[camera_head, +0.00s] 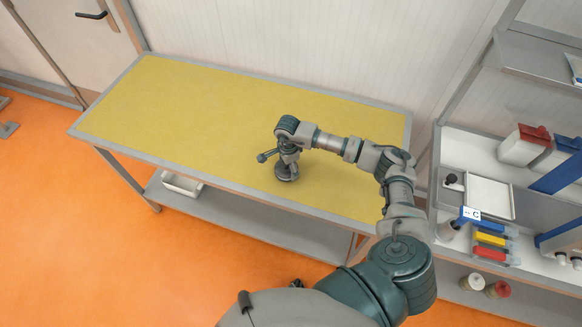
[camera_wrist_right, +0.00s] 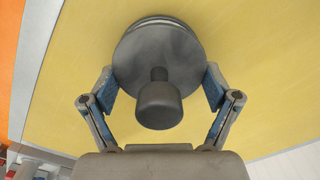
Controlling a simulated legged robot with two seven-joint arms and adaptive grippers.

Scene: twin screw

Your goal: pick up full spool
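My right gripper (camera_head: 287,164) reaches down over the yellow tabletop at a dark grey round metal piece (camera_head: 287,174). In the right wrist view this piece (camera_wrist_right: 158,60) is a wide disc with a short knob facing the camera. The open fingers of the right gripper (camera_wrist_right: 159,85) stand on either side of it, close to its edge; I cannot tell whether they touch it. Two small spool-like rolls, one cream (camera_head: 473,282) and one red and cream (camera_head: 498,289), stand on the lower shelf at the right. I cannot tell which is full. My left gripper is not in view.
The yellow table (camera_head: 190,100) is otherwise clear. A white bin (camera_head: 182,184) is on the table's lower shelf. The floor is orange.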

